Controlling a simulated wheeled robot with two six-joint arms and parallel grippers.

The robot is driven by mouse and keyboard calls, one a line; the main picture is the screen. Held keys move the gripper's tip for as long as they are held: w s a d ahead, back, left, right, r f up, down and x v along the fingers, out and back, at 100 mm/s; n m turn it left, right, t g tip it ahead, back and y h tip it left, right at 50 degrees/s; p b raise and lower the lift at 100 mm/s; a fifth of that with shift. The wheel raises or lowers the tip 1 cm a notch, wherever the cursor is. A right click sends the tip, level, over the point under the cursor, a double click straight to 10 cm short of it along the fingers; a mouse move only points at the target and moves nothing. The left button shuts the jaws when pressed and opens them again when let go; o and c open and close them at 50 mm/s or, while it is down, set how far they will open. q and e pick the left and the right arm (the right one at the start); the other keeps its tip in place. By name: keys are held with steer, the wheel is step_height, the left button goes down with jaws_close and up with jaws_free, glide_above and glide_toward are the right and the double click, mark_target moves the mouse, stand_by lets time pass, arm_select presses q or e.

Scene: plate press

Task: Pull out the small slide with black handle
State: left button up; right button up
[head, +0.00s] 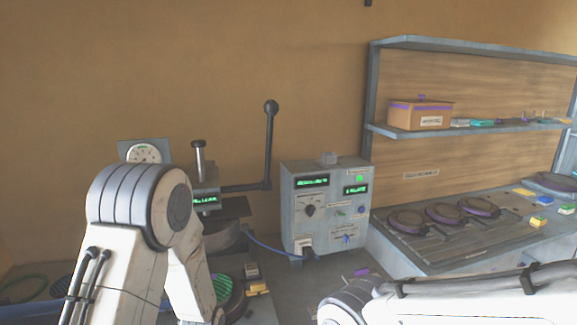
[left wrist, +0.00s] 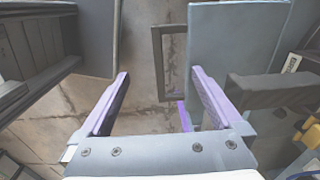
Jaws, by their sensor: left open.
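In the left wrist view, a flat grey-blue plate (left wrist: 238,35), which looks like the small slide, lies at the top right. A black loop handle (left wrist: 157,65) stands out from its left side. My left gripper (left wrist: 160,73) is open, its two purple fingers apart. In this view the handle appears between the fingertips, and I see no contact; the height gap is hard to judge. In the head view my left arm comes in at lower left and covers part of the press (head: 205,196); the slide cannot be made out there. My right gripper is out of view.
The press has a long black lever (head: 269,145) standing up. A grey control box (head: 326,225) with green displays stands to its right. A bench with round dark plates (head: 446,213) and a shelf (head: 470,130) are farther right. A dark block (left wrist: 268,92) lies right of my left gripper.

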arm_select(q)
steer(key=shift+s+d+r+p, duration=0.1)
steer(key=shift+s+r+p, duration=0.15)
steer(key=shift+r+p, duration=0.65)
steer(key=shift+s+r+p, duration=0.3)
steer(key=shift+r+p, duration=0.45)
steer(key=shift+p, duration=0.2)
steer(key=shift+s+d+r+p, duration=0.1)
steer(key=shift+s+r+p, duration=0.15)
steer(key=shift+r+p, duration=0.65)
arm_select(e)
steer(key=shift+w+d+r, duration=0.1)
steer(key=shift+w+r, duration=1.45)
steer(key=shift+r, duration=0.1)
